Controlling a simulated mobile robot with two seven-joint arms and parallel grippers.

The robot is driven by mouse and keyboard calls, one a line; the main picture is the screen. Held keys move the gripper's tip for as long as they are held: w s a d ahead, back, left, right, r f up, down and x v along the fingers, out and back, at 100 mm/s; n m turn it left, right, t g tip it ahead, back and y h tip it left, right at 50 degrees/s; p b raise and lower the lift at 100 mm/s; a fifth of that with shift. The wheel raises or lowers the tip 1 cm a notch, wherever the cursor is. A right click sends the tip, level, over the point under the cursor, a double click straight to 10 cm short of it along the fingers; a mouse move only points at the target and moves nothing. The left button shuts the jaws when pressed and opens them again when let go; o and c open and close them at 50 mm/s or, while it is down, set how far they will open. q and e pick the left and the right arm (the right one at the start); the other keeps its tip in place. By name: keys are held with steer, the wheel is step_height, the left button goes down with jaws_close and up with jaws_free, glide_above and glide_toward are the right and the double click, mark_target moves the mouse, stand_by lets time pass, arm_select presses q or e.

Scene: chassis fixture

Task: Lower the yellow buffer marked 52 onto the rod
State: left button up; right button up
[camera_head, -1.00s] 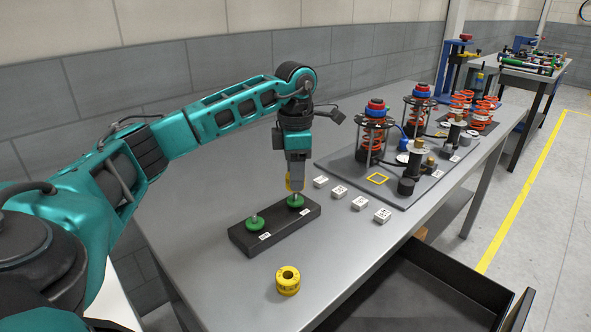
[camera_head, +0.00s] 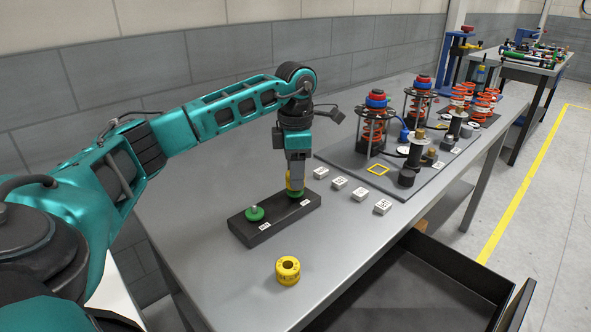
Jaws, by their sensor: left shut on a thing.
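My left gripper (camera_head: 296,181) points down and is shut on a yellow buffer (camera_head: 289,182), mostly hidden by the fingers. Its marking cannot be read here. It is right above or at the green disc (camera_head: 295,194) at the far right end of the dark block (camera_head: 273,225). The rod there is hidden, so I cannot tell how far the buffer is around it. A second green disc (camera_head: 254,214) with a short bare rod is at the block's near left end. My right gripper is not in view.
Another yellow buffer (camera_head: 288,271) stands alone on the grey table (camera_head: 215,280) in front of the block. Several small white labelled blocks (camera_head: 339,183) line the right side. A dark plate (camera_head: 420,185) with spring assemblies lies behind. An open drawer (camera_head: 420,290) is at front right.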

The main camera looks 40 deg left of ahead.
arm_select(q)
steer(key=shift+p, duration=0.4)
stand_by(0.3)
steer(key=shift+f, duration=0.15)
steer(key=shift+f, duration=0.25)
steer(key=shift+p, duration=0.4)
stand_by(0.5)
steer(key=shift+f, duration=0.15)
stand_by(0.5)
steer(key=o, duration=1.1)
